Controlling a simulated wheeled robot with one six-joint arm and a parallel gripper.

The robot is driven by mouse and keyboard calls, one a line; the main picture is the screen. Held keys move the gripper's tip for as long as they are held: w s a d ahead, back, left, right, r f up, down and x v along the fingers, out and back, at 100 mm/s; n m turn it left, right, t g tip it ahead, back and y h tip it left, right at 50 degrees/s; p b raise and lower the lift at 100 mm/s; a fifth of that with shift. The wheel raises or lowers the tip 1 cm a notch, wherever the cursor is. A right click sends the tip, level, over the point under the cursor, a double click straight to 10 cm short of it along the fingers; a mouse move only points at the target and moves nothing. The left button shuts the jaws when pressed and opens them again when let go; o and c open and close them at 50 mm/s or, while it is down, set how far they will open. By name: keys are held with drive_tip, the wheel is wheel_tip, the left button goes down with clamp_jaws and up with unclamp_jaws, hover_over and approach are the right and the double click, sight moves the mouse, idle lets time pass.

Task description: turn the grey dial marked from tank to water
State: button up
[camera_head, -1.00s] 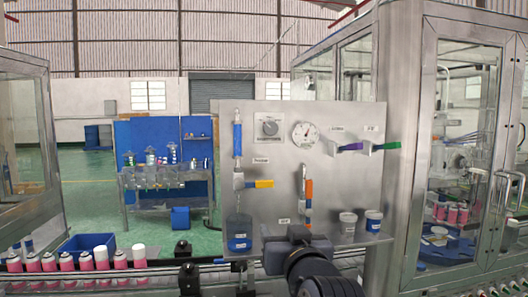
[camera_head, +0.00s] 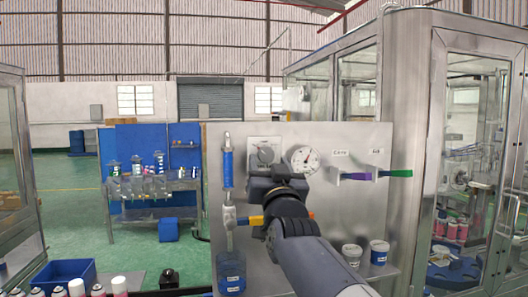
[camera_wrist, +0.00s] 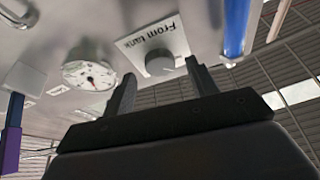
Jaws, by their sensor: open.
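In the wrist view the dial (camera_wrist: 159,63) shows beside a label reading "From tank"; a dark notch or pointer is too small to read. My gripper (camera_wrist: 158,88) is open, its two dark fingers to either side of the dial and apart from it in the picture. In the head view my gripper (camera_head: 275,183) is just below the dial, and its fingers are hard to make out.
A round pressure gauge (camera_head: 305,159) is right of the dial, and a blue-handled vertical tube (camera_head: 227,168) is left. Purple (camera_head: 355,176) and green (camera_head: 396,173) handles stick out at the right. A yellow handle (camera_head: 249,220) lies below, partly behind my arm.

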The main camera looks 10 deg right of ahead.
sight(266, 155)
drive_tip(key=shift+p+x, duration=0.4)
drive_tip(key=shift+x, duration=0.95)
drive_tip(key=c, duration=1)
drive_tip(key=shift+o, duration=0.2)
drive_tip(key=m+h+p, duration=0.1)
drive_tip(key=m, duration=0.2)
drive_tip(key=m+h+p, duration=0.2)
drive_tip(key=m, duration=0.1)
drive_tip(key=shift+a+r+g, duration=0.15)
drive_tip(key=shift+r+g, duration=0.05)
drive_tip(key=shift+g, duration=0.2)
drive_tip(key=shift+f+m+g+h+p, duration=0.1)
drive_tip(key=shift+m+g+h+p, duration=0.3)
drive_tip(key=shift+m, duration=1.1)
drive_tip(key=shift+m+g+h+p, duration=0.1)
drive_tip(key=shift+m+g+h, duration=0.5)
drive_tip(key=shift+m, duration=0.9)
